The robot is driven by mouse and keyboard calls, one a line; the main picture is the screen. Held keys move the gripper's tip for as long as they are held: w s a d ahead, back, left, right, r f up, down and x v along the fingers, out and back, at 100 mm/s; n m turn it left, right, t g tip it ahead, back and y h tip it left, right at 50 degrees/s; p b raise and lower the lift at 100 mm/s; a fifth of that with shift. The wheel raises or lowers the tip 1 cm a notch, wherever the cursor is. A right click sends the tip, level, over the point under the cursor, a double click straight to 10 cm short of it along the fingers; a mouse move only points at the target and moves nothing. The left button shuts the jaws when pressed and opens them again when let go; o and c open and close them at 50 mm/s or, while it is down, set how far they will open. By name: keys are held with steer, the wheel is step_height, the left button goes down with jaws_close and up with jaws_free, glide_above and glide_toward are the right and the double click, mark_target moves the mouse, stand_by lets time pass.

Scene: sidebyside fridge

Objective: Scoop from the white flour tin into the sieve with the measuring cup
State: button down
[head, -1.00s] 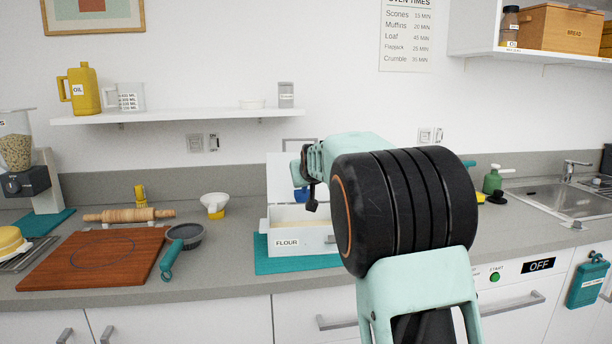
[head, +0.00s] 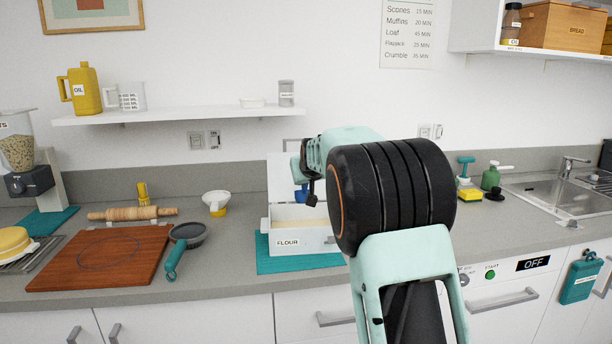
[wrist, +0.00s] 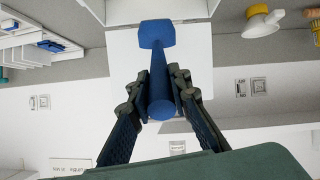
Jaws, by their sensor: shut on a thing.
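The white flour tin (head: 287,241) stands on a teal mat with its lid raised at the back and pale flour visible inside. My gripper (wrist: 160,88) is shut on the handle of the blue measuring cup (wrist: 157,34). In the head view the measuring cup (head: 301,195) shows at the tin's opening, partly hidden by my arm; how deep it sits and whether it holds flour cannot be told.
A wooden board (head: 75,268) and rolling pin (head: 130,213) lie at left. A white funnel-like piece on a yellow base (head: 215,202) stands behind the sieve. A shelf (head: 180,115) hangs above. A sink (head: 560,198) is at right. My arm hides counter right of the tin.

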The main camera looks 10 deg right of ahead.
mark_target(305, 197)
steer(key=shift+w+d+r+g+p, duration=0.15)
steer(key=shift+w+g+p, duration=0.3)
steer(key=shift+p, duration=1.85)
steer(key=shift+w+a+r+g+p, duration=0.1)
steer(key=shift+w+r+g+p, duration=0.3)
steer(key=shift+p, duration=1.85)
steer(key=shift+w+d+r+g+p, duration=0.1)
steer(key=shift+w+g+p, duration=0.35)
steer(key=shift+p, duration=1.85)
steer(key=shift+w+r+g+p, duration=0.2)
steer(key=shift+w+g+p, duration=0.45)
steer(key=shift+p, duration=2.05)
steer(key=shift+w+d+g, duration=0.1)
steer(key=shift+w+g, duration=0.2)
steer(key=shift+g, duration=0.15)
steer(key=shift+w, duration=0.1)
steer(key=shift+g, duration=0.3)
steer(key=shift+f+b, duration=2.9)
steer(key=shift+f, duration=1.75)
steer(key=shift+f, duration=0.2)
